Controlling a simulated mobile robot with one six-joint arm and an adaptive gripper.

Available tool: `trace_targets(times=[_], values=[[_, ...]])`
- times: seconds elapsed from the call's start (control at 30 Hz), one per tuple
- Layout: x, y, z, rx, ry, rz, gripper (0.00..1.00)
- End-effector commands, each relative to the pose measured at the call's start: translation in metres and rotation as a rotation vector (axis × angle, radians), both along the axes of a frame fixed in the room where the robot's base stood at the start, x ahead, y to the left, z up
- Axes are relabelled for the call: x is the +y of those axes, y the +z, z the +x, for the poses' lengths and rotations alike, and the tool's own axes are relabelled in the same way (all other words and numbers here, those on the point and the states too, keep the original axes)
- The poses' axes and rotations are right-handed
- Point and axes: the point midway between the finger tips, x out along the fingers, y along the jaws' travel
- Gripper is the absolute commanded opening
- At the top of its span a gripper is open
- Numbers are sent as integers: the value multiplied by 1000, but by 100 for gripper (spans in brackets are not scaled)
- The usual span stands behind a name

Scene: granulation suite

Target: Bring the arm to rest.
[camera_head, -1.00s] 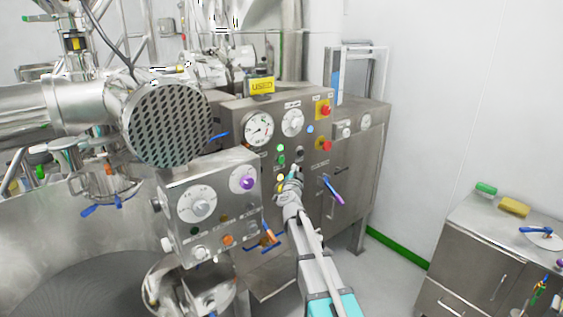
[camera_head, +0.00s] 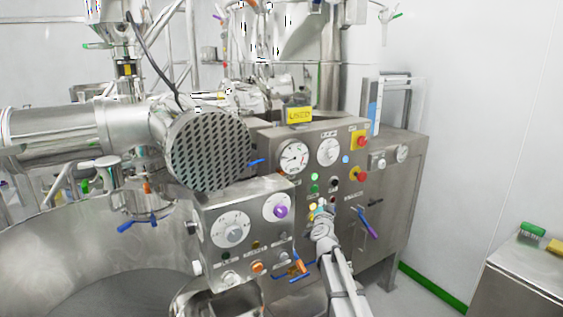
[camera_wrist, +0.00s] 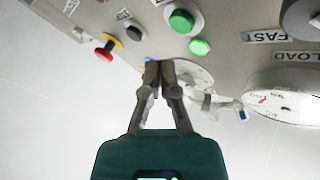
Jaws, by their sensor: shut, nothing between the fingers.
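My gripper (camera_head: 320,212) is at the end of my arm, in front of the lower part of the steel control panel (camera_head: 340,195). In the wrist view my gripper (camera_wrist: 160,66) has its two fingertips together with nothing between them. The fingers point at the panel face, close to its buttons. A green button (camera_wrist: 181,20) and a smaller green one (camera_wrist: 200,46) are just beyond the tips. I cannot tell whether the tips touch the panel.
A smaller steel control box (camera_head: 245,235) with dials stands left of my arm. A perforated round end (camera_head: 210,150) and a large steel bowl (camera_head: 60,235) are further left. A steel cabinet (camera_head: 525,280) stands at the right.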

Motion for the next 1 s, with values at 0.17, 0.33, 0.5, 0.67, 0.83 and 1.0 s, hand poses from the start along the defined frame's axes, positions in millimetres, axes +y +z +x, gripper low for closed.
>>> trace_targets(times=[0.17,0.33,0.5,0.67,0.83,1.0], values=[[22,-16,-20,87,136,-58,0],[42,-37,-42,198,263,-115,0],[56,-62,-69,327,373,-170,0],[65,-88,-99,464,460,-218,0],[67,-116,-135,626,533,-263,0],[64,-142,-175,799,584,-305,0]])
